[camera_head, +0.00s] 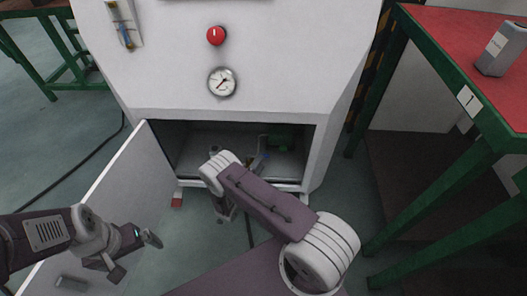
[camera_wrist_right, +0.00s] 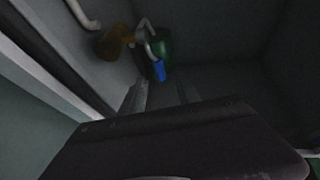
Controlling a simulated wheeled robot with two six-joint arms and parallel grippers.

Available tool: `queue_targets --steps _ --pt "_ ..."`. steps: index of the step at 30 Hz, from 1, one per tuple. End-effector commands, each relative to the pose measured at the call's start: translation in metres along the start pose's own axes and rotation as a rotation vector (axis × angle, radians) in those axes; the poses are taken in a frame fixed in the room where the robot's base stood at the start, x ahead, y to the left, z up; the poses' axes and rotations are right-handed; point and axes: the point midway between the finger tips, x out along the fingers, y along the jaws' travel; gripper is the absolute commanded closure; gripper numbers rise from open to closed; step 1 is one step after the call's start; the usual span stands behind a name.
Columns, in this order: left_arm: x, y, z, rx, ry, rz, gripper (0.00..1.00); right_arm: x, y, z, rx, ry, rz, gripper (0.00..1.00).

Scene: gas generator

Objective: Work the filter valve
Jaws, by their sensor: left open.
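The filter valve area is inside the open lower compartment (camera_head: 190,140) of the white cabinet. In the right wrist view I see a blue handle (camera_wrist_right: 159,70) below a dark green body (camera_wrist_right: 158,46), with a brass-coloured part (camera_wrist_right: 112,42) and pale pipes beside it. In the head view the blue part (camera_head: 258,162) is partly hidden by my right arm. My right gripper (camera_wrist_right: 161,94) has its fingers apart, nothing between them, pointing towards the blue handle and short of it. My left gripper (camera_head: 135,256) is open and empty in front of the open door.
The cabinet door (camera_head: 125,190) stands open at the left. A red knob (camera_head: 216,36) and a gauge (camera_head: 222,82) are on the cabinet front. A green-framed table with a red top (camera_head: 450,45) stands at the right, bearing a grey container (camera_head: 500,50). The compartment walls leave narrow room.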

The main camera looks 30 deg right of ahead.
Motion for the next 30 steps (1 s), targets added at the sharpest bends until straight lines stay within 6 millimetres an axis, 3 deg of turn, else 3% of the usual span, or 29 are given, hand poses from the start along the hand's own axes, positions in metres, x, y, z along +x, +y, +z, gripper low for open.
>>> queue_targets --steps 12,17,24,28,30 --pt "0.049 -0.001 0.005 0.000 0.000 0.000 0.00 0.076 0.006 -0.002 0.006 0.008 0.002 0.62" --pt "0.054 -0.001 0.006 0.000 0.000 0.000 0.00 0.089 0.002 -0.002 0.005 0.006 0.003 0.62" --pt "0.053 -0.001 0.005 0.000 0.000 0.000 0.00 0.090 0.000 -0.002 0.004 0.005 0.003 0.62" --pt "0.053 -0.001 0.005 0.000 0.000 0.000 0.00 0.090 0.000 -0.002 0.004 0.005 0.003 0.95" --pt "0.053 -0.001 0.005 0.000 0.000 0.000 0.00 0.090 0.000 -0.002 0.004 0.005 0.003 1.00"
